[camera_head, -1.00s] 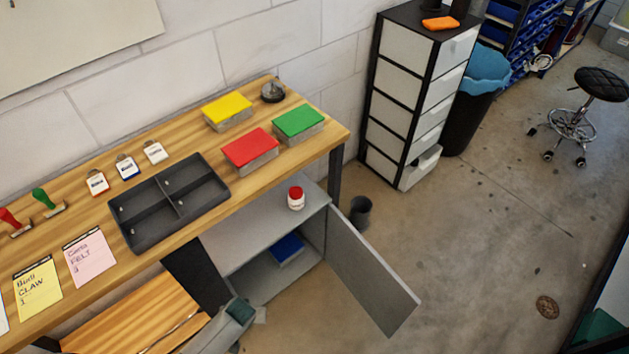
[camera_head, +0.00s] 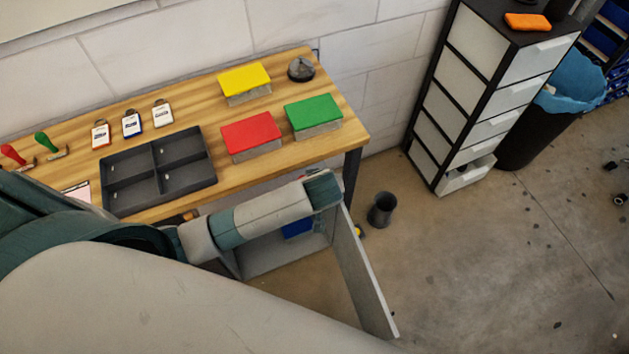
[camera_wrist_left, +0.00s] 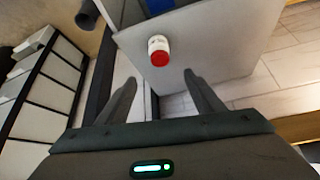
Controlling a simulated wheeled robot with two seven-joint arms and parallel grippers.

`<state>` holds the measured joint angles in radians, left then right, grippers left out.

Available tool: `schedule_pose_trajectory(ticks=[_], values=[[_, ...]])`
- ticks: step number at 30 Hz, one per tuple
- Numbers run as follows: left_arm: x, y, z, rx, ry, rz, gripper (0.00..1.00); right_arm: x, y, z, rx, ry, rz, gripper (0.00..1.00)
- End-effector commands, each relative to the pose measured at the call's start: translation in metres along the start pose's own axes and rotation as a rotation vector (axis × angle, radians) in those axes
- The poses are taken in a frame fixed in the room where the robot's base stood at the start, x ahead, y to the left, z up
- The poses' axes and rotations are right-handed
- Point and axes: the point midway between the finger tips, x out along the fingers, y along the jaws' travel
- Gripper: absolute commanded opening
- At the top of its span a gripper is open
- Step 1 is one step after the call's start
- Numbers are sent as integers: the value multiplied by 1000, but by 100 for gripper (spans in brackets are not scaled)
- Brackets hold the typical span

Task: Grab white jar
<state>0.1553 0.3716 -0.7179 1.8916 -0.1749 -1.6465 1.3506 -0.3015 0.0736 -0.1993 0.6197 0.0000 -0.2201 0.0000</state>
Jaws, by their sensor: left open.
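The white jar (camera_wrist_left: 158,47) with a red lid stands on a grey shelf (camera_wrist_left: 205,40) of the open cabinet in the left wrist view. My left gripper (camera_wrist_left: 160,77) is open and empty, its two fingers spread on either side of the line to the jar. The jar lies just beyond the fingertips, apart from them. My right gripper is not in view.
The open cabinet door (camera_head: 362,275) stands right of my arm. The wooden bench (camera_head: 245,187) above holds a dark divided tray (camera_head: 160,177) and red (camera_head: 251,133), green (camera_head: 313,113) and yellow (camera_head: 244,79) lidded boxes. A dark bin (camera_head: 382,210) stands on the floor.

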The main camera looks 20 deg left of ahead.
Motion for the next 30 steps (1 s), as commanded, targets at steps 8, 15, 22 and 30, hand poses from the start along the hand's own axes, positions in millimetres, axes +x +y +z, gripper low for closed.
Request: schedule_pose_trajectory(ticks=[8, 15, 22, 30], values=[[-4, 0, -2, -10, 5, -1, 61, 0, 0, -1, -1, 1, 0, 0], [-1, 0, -2, -8, 4, -1, 61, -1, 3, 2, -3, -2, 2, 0], [20, -1, -3, -6, 5, -4, 61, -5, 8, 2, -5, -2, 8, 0], [61, -1, -3, -6, 4, -4, 61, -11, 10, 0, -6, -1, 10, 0]])
